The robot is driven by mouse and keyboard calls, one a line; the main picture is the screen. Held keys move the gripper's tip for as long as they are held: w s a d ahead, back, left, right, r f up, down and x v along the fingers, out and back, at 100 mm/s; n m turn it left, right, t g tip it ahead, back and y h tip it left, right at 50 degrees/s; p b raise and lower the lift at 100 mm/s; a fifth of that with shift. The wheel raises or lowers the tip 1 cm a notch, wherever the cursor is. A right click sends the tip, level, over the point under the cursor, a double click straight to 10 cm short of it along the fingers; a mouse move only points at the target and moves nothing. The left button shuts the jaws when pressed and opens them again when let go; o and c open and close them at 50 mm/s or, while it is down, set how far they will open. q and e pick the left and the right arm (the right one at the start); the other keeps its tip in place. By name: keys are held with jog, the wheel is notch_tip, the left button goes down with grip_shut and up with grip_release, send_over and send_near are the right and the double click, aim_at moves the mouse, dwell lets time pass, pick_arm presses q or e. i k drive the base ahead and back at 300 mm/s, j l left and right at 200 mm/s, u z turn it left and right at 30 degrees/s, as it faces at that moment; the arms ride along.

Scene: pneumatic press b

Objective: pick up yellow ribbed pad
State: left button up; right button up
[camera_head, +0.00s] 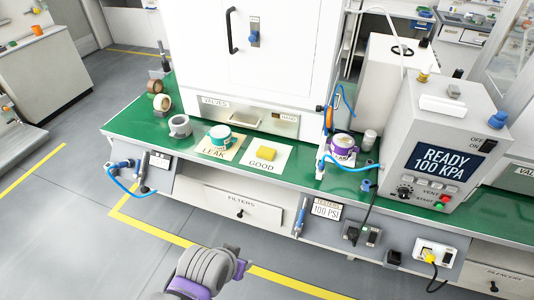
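The yellow ribbed pad (266,153) is a small yellow block lying on the white sheet marked GOOD (261,166), on the green bench top. Its ribs are too small to make out. My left gripper (243,267) is at the bottom of the view, over the floor in front of the bench, well apart from the pad. Its fingers are small and turned away, so I cannot tell whether they are open or shut. My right gripper is not in view.
Left of the pad, a teal and white round part (219,137) sits on the LEAK sheet (215,151). A purple and white part (342,146) stands to its right. The white cabinet (280,55) rises behind. A blue hose (345,167) and the press unit (440,140) are at right.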

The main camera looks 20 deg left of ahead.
aim_at(268, 154)
jog(key=i+j+z, duration=0.35)
jog(key=j, duration=0.25)
jog(key=i+j+z, duration=0.35)
jog(key=j, duration=0.35)
jog(key=i+j+z, duration=0.2)
jog(key=j, duration=0.15)
jog(key=i+j+z, duration=0.15)
jog(key=j, duration=0.25)
